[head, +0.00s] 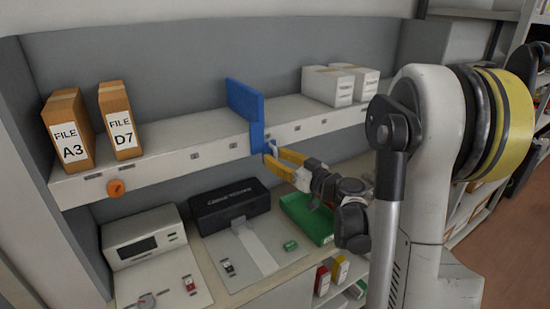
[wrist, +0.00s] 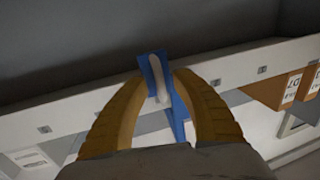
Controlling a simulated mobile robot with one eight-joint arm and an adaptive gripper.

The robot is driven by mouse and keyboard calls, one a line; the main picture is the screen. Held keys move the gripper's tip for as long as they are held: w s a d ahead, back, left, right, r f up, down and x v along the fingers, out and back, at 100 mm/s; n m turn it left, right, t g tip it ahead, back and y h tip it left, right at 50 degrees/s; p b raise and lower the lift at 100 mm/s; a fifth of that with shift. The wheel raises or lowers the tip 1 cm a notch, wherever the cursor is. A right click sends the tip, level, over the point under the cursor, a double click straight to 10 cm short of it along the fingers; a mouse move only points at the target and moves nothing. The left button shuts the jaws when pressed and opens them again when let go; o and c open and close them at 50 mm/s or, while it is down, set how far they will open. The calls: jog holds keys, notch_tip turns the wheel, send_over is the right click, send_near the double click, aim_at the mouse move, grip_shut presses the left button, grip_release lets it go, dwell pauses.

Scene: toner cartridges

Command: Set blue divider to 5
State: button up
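The blue divider (head: 245,108) stands upright across the upper shelf, right of its middle, with a front part hanging over the shelf's front edge. A pale grey handle sticks out from this blue front in the wrist view (wrist: 158,82). My gripper (head: 275,156) is at the divider's front, its yellow fingers apart. In the wrist view the fingers (wrist: 159,80) lie on either side of the handle, with blue showing between handle and fingertips; I see no clear grip. Small dark marks run along the shelf's front edge (head: 175,160); any numbers are unreadable.
File boxes A3 (head: 72,135) and D7 (head: 118,125) stand left on the shelf, white boxes (head: 330,86) right. Below are a black case (head: 230,205), a grey device (head: 145,238) and a green tray (head: 308,218).

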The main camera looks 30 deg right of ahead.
jog(key=shift+w+a, duration=0.1)
jog(key=shift+w, duration=0.15)
grip_shut()
jog(key=d+b, duration=0.2)
jog(key=d, duration=2)
jog(key=shift+w, duration=0.35)
jog(key=shift+d, duration=0.15)
grip_release()
jog(key=shift+d, duration=0.1)
